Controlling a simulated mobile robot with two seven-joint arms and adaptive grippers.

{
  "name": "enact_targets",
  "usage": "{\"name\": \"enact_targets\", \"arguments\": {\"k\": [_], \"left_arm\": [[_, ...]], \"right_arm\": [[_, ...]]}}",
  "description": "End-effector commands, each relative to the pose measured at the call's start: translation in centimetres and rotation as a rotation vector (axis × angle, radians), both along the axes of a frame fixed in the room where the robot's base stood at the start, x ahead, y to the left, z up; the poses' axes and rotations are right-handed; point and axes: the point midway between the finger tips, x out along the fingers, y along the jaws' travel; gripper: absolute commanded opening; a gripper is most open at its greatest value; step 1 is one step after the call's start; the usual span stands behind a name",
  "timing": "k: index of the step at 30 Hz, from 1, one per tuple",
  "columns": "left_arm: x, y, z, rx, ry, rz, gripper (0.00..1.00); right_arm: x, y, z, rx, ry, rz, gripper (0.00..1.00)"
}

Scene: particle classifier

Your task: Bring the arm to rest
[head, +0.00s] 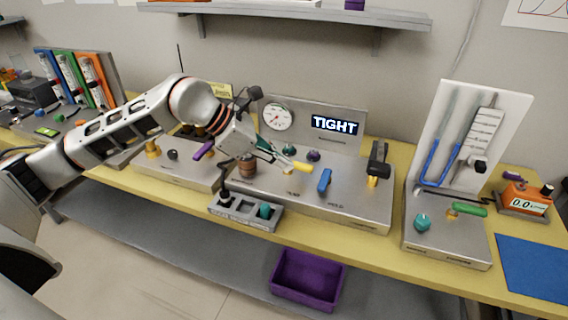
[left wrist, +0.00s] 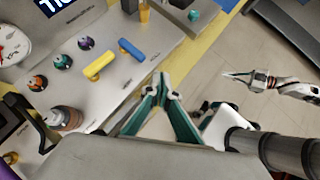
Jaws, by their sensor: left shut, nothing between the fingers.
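My left arm reaches in from the left over the bench in the head view. My left gripper (head: 286,153) is above the middle metal console (head: 345,212), near its yellow and blue handles. In the left wrist view its teal fingers (left wrist: 160,80) come together at the tips with nothing between them. My right gripper (left wrist: 228,75) shows small in the left wrist view, out over the floor and away from the bench. It tapers to a point, and its opening is too small to judge. It is not in the head view.
The console carries a dial gauge (head: 277,117), a "TIGHT" display (head: 335,125), a yellow handle (left wrist: 98,66), a blue handle (head: 324,181) and knobs. A grey tray (head: 240,215) sits at its front. A manometer board (head: 475,135) stands right. A purple bin (head: 308,278) is below.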

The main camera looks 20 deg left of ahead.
Motion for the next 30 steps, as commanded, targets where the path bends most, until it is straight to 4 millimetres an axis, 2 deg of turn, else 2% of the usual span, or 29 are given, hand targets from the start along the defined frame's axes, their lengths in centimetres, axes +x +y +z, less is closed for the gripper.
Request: {"name": "enact_targets", "arguments": {"k": [11, 14, 17, 20, 21, 24, 27, 30], "left_arm": [[0.0, -0.1, 0.0, -0.001, 0.000, -0.001, 0.00], [-0.5, -1.1, -0.4, -0.035, 0.020, -0.010, 0.00], [-1.9, -4.0, -1.1, -0.147, 0.076, -0.030, 0.00], [-4.2, -8.3, -1.5, -0.345, 0.180, -0.040, 0.00], [-5.1, -10.0, -1.4, -0.441, 0.230, -0.035, 0.00], [-6.7, -13.3, -0.6, -0.686, 0.363, 0.006, 0.00], [-7.3, -15.0, 0.3, -0.925, 0.503, 0.083, 0.00], [-7.1, -15.4, 0.6, -1.159, 0.649, 0.199, 0.00]], "right_arm": [[0.1, 0.0, 0.0, 0.000, -0.001, -0.001, 0.00], [0.1, 0.0, 0.0, 0.000, -0.002, -0.001, 0.00], [0.2, 0.0, 0.2, 0.001, -0.005, 0.000, 0.00], [0.3, 0.0, 0.3, 0.001, -0.007, -0.001, 0.00], [0.3, 0.0, 0.4, 0.001, -0.008, -0.001, 0.00], [0.3, 0.0, 0.4, 0.002, -0.009, -0.001, 0.00], [0.3, 0.0, 0.4, 0.001, -0.008, -0.001, 0.00], [0.3, 0.0, 0.3, 0.001, -0.008, -0.001, 0.00]]}}
